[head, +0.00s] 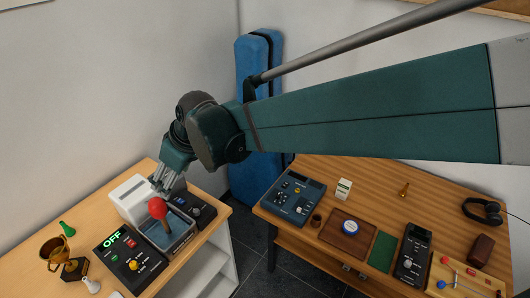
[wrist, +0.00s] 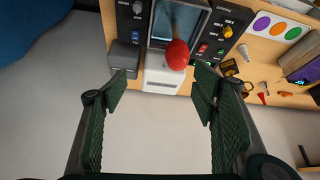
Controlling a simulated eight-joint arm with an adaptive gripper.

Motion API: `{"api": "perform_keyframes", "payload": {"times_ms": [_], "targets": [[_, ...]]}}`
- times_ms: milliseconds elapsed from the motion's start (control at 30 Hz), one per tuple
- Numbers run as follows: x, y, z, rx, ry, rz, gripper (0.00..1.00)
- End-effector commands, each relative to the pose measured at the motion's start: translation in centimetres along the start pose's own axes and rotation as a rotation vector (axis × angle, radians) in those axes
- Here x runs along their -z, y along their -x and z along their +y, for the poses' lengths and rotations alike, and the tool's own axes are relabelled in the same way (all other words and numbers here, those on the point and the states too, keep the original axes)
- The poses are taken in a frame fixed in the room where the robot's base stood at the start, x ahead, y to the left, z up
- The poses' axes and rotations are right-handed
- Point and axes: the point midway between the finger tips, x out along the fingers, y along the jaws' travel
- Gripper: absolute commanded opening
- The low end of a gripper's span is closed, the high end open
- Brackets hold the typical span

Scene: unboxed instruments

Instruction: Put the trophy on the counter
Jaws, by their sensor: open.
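The trophy (head: 55,252) is a gold two-handled cup on a dark base, at the far left on the light wood top (head: 150,262). A small dark and gold shape at the right in the wrist view (wrist: 230,68) is probably the trophy. My gripper (head: 163,180) is above the back of the light wood top, to the right of the trophy and well apart from it. In the wrist view my gripper (wrist: 160,92) is open, with nothing between its fingers. I cannot tell which of the two wooden tops is the counter.
A red-headed maraca (head: 158,209) leans in a grey tray close below my gripper. A white device (head: 130,197) and a black OFF box (head: 128,256) stand beside it. A brown desk (head: 320,262) at the right holds several instruments.

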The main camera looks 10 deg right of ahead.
Motion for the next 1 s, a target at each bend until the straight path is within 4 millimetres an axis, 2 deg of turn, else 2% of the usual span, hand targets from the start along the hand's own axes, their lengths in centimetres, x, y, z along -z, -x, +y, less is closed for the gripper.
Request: {"api": "perform_keyframes", "payload": {"times_ms": [200, 500, 1000], "targets": [[-4.5, 4.2, 3.1, -0.071, -0.119, 0.006, 0.59], [-11.0, 9.1, 6.1, -0.167, -0.279, 0.016, 0.59], [-22.3, 15.6, 8.5, -0.326, -0.543, 0.047, 0.59]]}}
